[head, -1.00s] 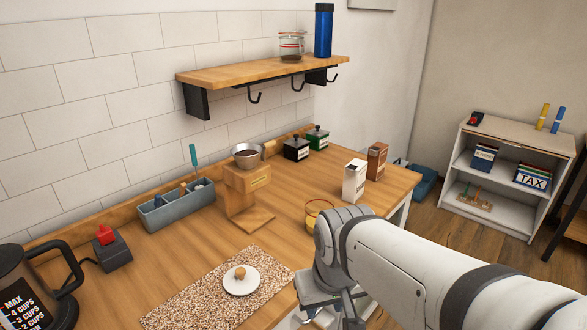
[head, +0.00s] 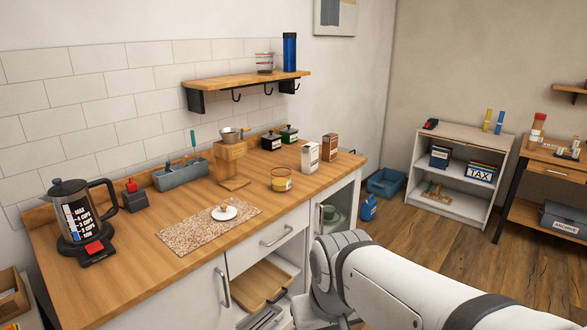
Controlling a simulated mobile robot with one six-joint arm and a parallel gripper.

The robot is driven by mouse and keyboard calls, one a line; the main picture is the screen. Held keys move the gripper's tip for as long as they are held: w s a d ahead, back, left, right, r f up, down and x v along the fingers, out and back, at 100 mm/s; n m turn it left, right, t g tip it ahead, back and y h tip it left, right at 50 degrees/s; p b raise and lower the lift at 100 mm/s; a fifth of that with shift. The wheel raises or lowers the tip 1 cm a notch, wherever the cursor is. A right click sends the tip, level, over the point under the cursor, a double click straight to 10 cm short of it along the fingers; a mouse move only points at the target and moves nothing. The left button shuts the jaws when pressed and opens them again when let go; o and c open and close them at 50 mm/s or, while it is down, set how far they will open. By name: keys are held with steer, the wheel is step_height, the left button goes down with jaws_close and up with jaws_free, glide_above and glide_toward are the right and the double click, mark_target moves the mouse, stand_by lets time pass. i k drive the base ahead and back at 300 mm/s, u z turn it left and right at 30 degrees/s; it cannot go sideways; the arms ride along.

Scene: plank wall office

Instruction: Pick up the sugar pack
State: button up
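Two packs stand upright side by side at the far right end of the wooden counter: a white pack (head: 310,156) and a brown pack (head: 330,146) just behind and right of it. Their labels are too small to read, so I cannot tell which is the sugar pack. My arm comes in from the lower right. My gripper (head: 318,311) is partly in view at the bottom, in front of the cabinets and well away from both packs. Its fingers cannot be made out.
A glass bowl with yellow content (head: 281,180) stands left of the packs. Green (head: 289,134) and black (head: 271,142) boxes stand behind. A pour-over stand (head: 232,165) is farther left.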

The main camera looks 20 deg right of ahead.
mark_target(309, 152)
steer(key=z, duration=0.05)
steer(key=k, duration=0.25)
steer(key=z, duration=2.05)
steer(key=i, duration=1.6)
steer(key=u, duration=2.2)
steer(key=i, duration=1)
